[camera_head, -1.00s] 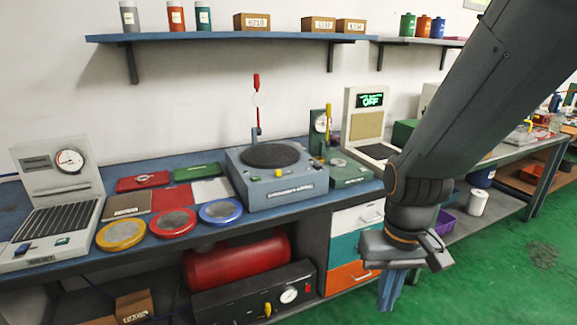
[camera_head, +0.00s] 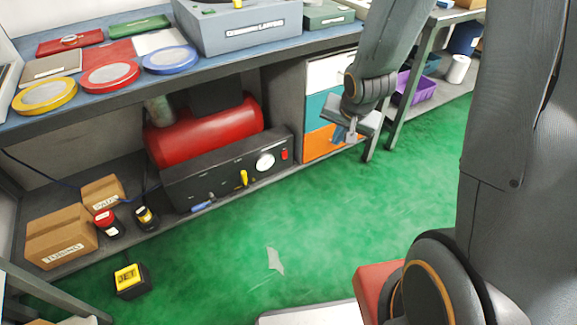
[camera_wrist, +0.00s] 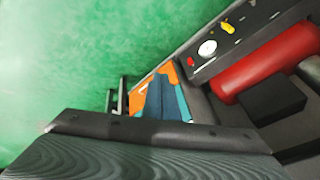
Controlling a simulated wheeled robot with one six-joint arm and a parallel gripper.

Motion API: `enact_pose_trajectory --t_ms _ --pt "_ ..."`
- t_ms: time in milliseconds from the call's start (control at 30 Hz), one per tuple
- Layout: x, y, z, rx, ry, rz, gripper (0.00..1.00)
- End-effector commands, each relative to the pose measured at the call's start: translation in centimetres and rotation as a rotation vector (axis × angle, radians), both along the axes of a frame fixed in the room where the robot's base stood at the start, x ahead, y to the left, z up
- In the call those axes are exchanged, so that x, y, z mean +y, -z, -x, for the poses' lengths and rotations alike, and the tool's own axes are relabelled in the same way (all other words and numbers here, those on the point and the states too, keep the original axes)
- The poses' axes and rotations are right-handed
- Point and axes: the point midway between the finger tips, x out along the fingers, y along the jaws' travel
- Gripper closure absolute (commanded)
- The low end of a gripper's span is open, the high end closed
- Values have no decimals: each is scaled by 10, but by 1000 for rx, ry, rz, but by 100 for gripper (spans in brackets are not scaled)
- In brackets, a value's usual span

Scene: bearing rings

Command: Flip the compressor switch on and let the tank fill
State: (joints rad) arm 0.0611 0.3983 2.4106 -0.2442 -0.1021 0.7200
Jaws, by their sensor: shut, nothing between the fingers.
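The compressor has a red tank (camera_head: 208,135) on the shelf under the workbench. A black control panel (camera_head: 222,168) stands in front of it. The panel carries a round white gauge (camera_head: 265,161), a yellow lever (camera_head: 243,178), a blue-handled part (camera_head: 203,206) and a small red switch-like part (camera_head: 284,155) at its right end. The gauge needle and switch position are too small to read. My gripper (camera_head: 347,134) is shut and empty, to the right of the panel, apart from it, in front of the drawers. The wrist view shows its fingers (camera_wrist: 166,100), the gauge (camera_wrist: 207,48) and the red part (camera_wrist: 190,62).
Drawers (camera_head: 322,110) in white, teal and orange stand right of the compressor. Cardboard boxes (camera_head: 62,236) and small jars (camera_head: 146,217) sit on the lower shelf at left. A yellow-black box (camera_head: 130,281) stands on the floor. The green floor before the panel is mostly clear.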

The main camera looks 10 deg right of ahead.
Motion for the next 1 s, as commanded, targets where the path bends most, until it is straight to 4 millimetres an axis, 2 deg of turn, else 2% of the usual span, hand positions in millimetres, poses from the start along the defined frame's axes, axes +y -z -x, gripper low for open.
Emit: enact_pose_trajectory --t_ms 33,300,600,800,1000 --pt "0 29 -15 -24 27 -24 100" --pt "9 122 -79 -165 173 -202 100" --pt "28 222 -134 -278 320 -471 100" --pt "40 270 -155 -315 393 -646 100" --pt "47 288 -163 -326 426 -732 100"
